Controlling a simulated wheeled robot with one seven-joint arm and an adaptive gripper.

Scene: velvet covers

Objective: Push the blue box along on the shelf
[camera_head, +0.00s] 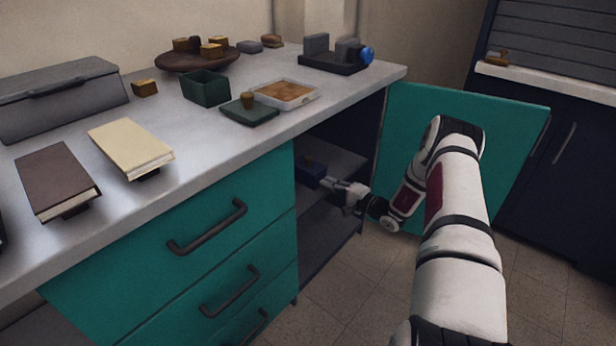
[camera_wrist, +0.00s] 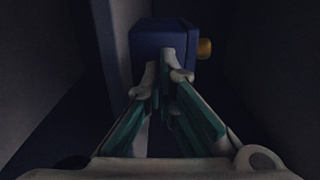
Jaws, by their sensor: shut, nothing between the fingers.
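The blue box (camera_head: 311,171) sits on the shelf (camera_head: 343,161) inside the open cabinet. In the wrist view the blue box (camera_wrist: 160,38) is straight ahead, with a small yellow-orange knob-like thing (camera_wrist: 204,48) at its right side. My gripper (camera_head: 342,187) reaches into the cabinet from the right. In the wrist view my gripper (camera_wrist: 166,75) is shut and empty, its fingertips overlapping the box's near face. They are at or very close to that face; I cannot tell whether they touch. The box's far side is hidden.
The teal cabinet door (camera_head: 510,130) stands open to the right, behind my arm. A teal drawer front (camera_head: 190,230) bounds the opening on the left. The countertop (camera_head: 215,125) above holds books, a green bin and a tray. The cabinet interior is dark.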

